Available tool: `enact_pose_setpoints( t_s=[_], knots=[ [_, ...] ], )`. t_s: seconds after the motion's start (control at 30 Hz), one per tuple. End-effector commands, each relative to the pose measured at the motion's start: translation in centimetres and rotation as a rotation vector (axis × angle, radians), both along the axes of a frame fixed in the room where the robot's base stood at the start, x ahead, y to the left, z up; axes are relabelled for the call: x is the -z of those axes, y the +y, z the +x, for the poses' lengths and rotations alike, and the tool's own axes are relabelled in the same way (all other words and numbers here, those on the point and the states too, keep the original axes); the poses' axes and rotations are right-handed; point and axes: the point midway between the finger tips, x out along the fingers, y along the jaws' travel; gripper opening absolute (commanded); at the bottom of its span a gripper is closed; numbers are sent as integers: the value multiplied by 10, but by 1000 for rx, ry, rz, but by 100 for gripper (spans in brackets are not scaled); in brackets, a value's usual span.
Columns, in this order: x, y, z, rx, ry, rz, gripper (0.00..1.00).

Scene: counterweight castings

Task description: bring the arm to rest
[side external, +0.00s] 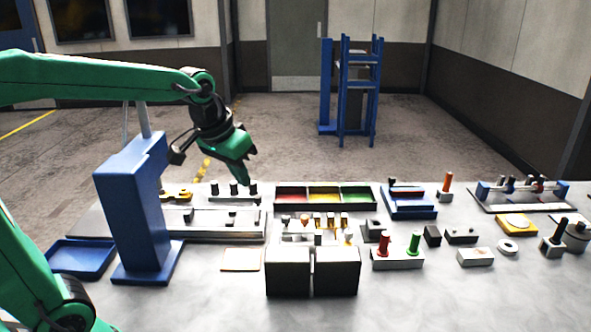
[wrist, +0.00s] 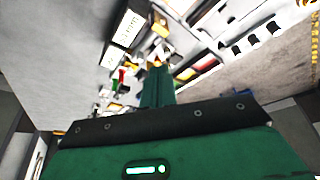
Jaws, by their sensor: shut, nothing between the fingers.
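My gripper (side external: 248,183) is in the side external view, left of centre. It points down over the back part of the bench, close to a row of black-topped pegs (side external: 234,189). Its green fingers are shut with nothing between them. In the wrist view my gripper (wrist: 157,66) shows as closed green fingers pointing up the picture, towards the bench with its parts. I cannot tell from these views exactly how high the tips are above the bench.
A blue column (side external: 133,215) stands left of my gripper. A three-part tray (side external: 324,208) with red, yellow and green sections lies to its right. Two dark blocks (side external: 312,272) stand at the front. A blue tray (side external: 80,258) is at far left. The bench front right is clear.

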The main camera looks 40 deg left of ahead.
Motion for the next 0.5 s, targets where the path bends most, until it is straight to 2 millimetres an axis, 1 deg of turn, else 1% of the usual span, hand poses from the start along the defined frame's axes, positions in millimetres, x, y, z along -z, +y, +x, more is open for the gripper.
enact_pose_setpoints(
  t_s=[0.03,0.23,0.5],
  knots=[
    [-2,-2,-12,7,-11,2,0],
    [0,-6,-54,32,-43,10,0],
    [13,-11,-106,66,-83,20,0]
  ],
)
